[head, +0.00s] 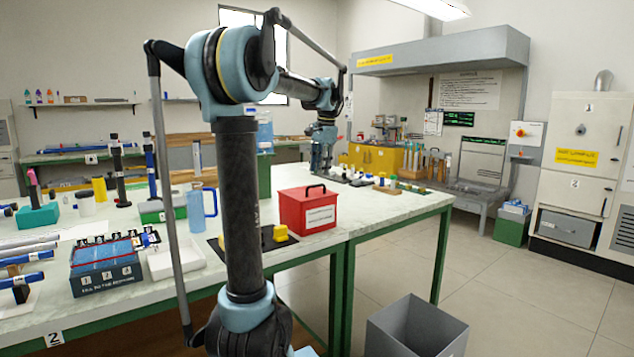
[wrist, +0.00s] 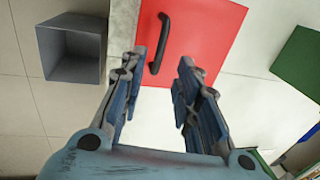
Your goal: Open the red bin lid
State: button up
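The red bin (head: 307,209) stands on the white-topped bench near its front edge, with a white label on its front. Its red lid (wrist: 200,40) lies closed on top, with a black bar handle (head: 316,189). The handle also shows in the wrist view (wrist: 160,43), just beyond the left finger. My gripper (wrist: 160,65) is open and empty, its fingers apart over the near part of the lid in that view. In the head view my gripper (head: 320,160) hangs above the bench, behind the bin in the picture. Whether a finger touches the handle cannot be told.
A grey open bin (head: 415,325) stands on the floor before the bench.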

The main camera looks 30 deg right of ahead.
jog(key=shift+w+f, duration=0.25)
jog(key=shift+f, duration=1.05)
jog(key=shift+w+f, duration=0.25)
jog(key=shift+f, duration=1.05)
grip_shut()
